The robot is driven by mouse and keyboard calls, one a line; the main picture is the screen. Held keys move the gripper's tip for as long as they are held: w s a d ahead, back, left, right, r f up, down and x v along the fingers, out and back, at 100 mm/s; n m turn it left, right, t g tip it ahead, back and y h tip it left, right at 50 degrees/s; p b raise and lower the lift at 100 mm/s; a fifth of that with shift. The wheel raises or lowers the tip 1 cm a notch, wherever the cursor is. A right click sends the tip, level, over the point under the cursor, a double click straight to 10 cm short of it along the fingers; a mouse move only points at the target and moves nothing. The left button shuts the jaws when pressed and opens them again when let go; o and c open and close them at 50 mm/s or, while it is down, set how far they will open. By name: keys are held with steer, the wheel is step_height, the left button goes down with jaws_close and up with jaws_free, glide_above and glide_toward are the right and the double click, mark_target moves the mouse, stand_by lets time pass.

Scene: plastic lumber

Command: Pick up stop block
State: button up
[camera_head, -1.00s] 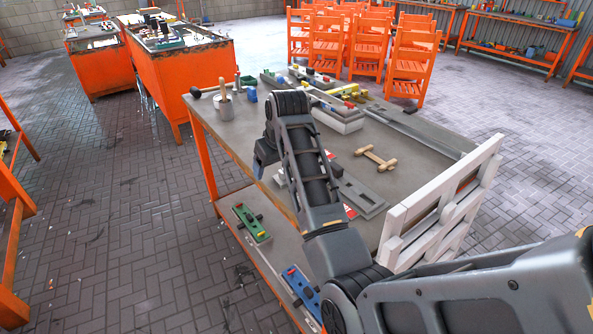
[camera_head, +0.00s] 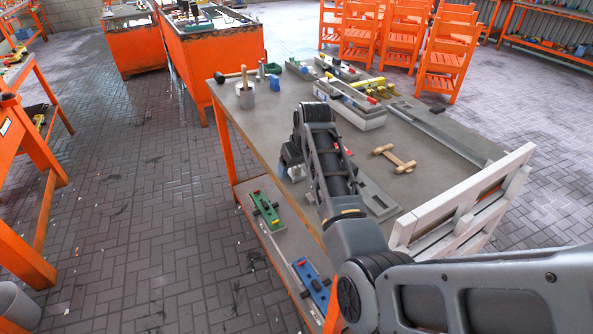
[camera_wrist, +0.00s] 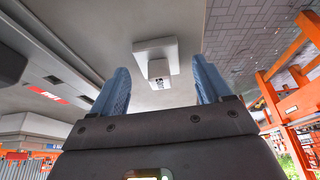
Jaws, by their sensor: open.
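A small pale grey stepped block, which looks like the stop block (camera_wrist: 156,48), lies on the grey table top. In the wrist view it sits ahead of and between my two blue fingers. My gripper (camera_wrist: 161,72) is open, with nothing held. In the head view my gripper (camera_head: 290,158) points down near the table's left edge, partly hidden by my arm. A pale patch just below it may be the same block (camera_head: 296,173), but most of it is hidden.
The grey workbench (camera_head: 290,105) also holds a wooden clamp-like piece (camera_head: 395,158), a long grey tray (camera_head: 350,108) and a cup with a mallet (camera_head: 245,95). Green (camera_head: 266,209) and blue (camera_head: 312,283) tools lie on the lower shelf. A white slatted panel (camera_head: 470,200) stands at the right.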

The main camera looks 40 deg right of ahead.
steer(key=shift+w+f, duration=0.1)
steer(key=shift+f, duration=0.1)
steer(key=shift+c, duration=0.3)
steer(key=c, duration=1.2)
steer(key=shift+o, duration=0.2)
steer(key=shift+r, duration=0.1)
